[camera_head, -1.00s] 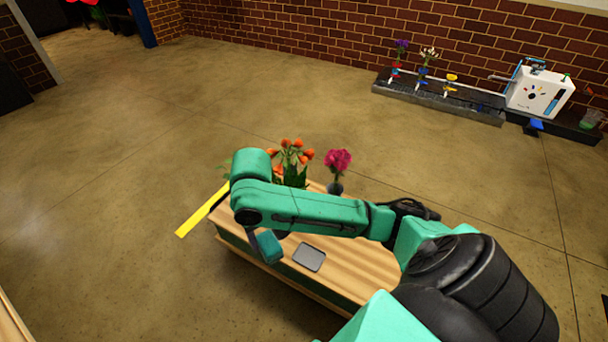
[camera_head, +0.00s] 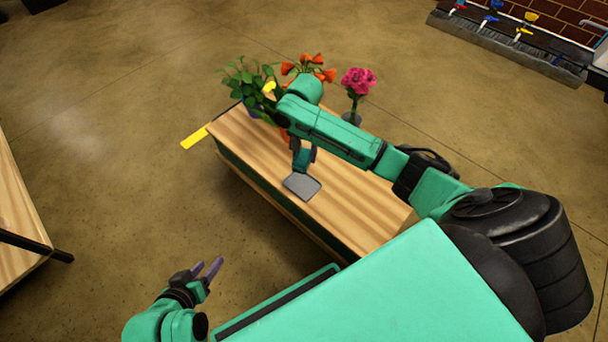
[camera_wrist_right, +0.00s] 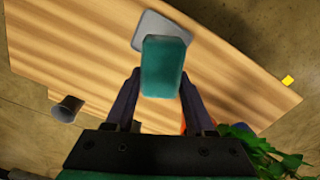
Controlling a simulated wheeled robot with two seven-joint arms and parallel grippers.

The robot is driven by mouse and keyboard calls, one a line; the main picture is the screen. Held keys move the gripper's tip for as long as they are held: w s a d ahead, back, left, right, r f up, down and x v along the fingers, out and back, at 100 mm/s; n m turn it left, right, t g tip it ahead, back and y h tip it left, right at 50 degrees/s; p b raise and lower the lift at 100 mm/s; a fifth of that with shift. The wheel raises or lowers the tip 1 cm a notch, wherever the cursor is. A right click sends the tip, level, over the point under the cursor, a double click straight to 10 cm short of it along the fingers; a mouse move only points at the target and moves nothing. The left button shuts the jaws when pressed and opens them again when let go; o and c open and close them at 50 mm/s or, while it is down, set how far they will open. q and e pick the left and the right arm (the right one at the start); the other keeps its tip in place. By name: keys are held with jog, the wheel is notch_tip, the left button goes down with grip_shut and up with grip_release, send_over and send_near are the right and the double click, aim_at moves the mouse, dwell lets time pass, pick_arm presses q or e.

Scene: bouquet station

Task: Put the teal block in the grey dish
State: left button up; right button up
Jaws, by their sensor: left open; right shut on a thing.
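The teal block (camera_wrist_right: 163,62) is held between the two fingers of my right gripper (camera_wrist_right: 161,80) in the right wrist view. In the head view the block (camera_head: 301,159) hangs below my right arm, close to the grey dish (camera_head: 302,187). The flat grey dish lies on the wooden table top and also shows in the right wrist view (camera_wrist_right: 153,24), partly hidden behind the block. The block looks above the table; whether it overlaps the dish from above cannot be told. My left gripper (camera_head: 210,270) is open and empty, low beside the table's front side.
The wooden table (camera_head: 352,213) carries pink flowers (camera_head: 358,81) in a dark vase, orange flowers (camera_head: 308,68) and a leafy green plant (camera_head: 246,78) along its back. My right arm covers part of them. The table's front right is bare. Another wooden surface (camera_head: 15,220) stands at far left.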

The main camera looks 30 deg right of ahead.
jog(key=b, duration=0.2)
send_over(304, 180)
notch_tip(304, 180, down, 6)
jog(key=shift+s+r, duration=0.1)
notch_tip(304, 180, down, 6)
jog(key=b, duration=0.3)
jog(key=shift+r, duration=0.25)
pick_arm(q)
jog(key=d+f+n+t+h, duration=0.1)
jog(key=d+f+t+h, duration=0.1)
jog(key=d+f+t, duration=0.2)
jog(key=shift+w+d+f+t, duration=0.15)
jog(key=shift+d+f+t, duration=0.2)
jog(key=shift+d, duration=0.15)
pick_arm(e)
jog(key=shift+r, duration=0.15)
jog(key=o, duration=1.3)
